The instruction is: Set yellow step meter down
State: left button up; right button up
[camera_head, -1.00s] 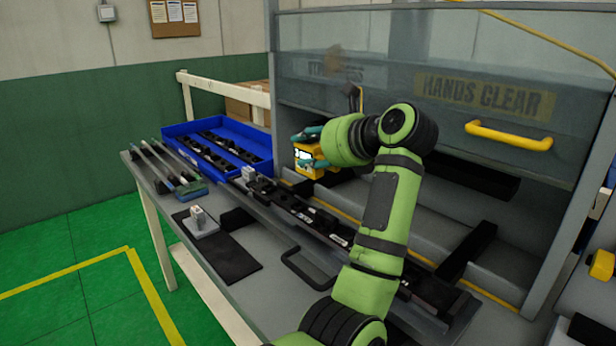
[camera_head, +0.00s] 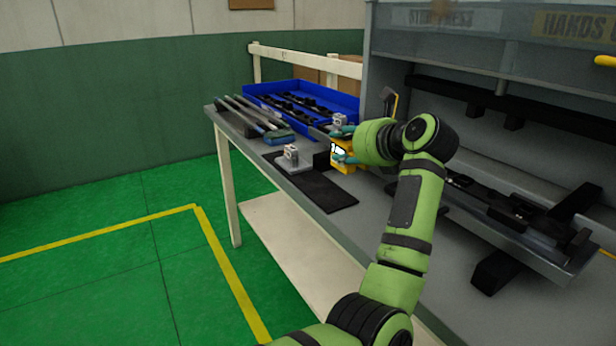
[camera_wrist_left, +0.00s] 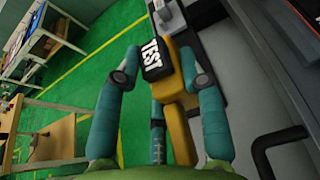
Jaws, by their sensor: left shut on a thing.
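The yellow step meter (camera_head: 342,163) has a bright display and is held in the teal fingers of my left gripper (camera_head: 343,143), near the far end of a black mat (camera_head: 325,193) on the bench. In the left wrist view the meter (camera_wrist_left: 180,125) shows a black face marked TEST between the fingers (camera_wrist_left: 160,66). The gripper is shut on it. Whether the meter touches the bench is unclear. My right gripper is not in view.
A blue tray (camera_head: 345,105) with dark parts and several rods (camera_head: 245,113) lie behind. A long rail with black clips (camera_head: 510,215) is at right. Part of the mat is bare.

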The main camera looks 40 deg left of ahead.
pick_arm(q)
jog(key=a+f, duration=0.2)
jog(key=s+a+f, duration=0.1)
jog(key=a+f, duration=0.1)
jog(key=f, duration=0.1)
jog(key=a+f, duration=0.2)
jog(key=shift+s+a+f+p, duration=0.15)
jog(key=shift+a+p, duration=0.2)
jog(key=shift+f, duration=0.35)
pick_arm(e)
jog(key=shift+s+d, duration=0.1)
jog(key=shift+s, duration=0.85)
pick_arm(q)
jog(key=shift+f, duration=0.1)
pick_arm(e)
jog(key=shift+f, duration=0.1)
pick_arm(q)
jog(key=o, duration=1.2)
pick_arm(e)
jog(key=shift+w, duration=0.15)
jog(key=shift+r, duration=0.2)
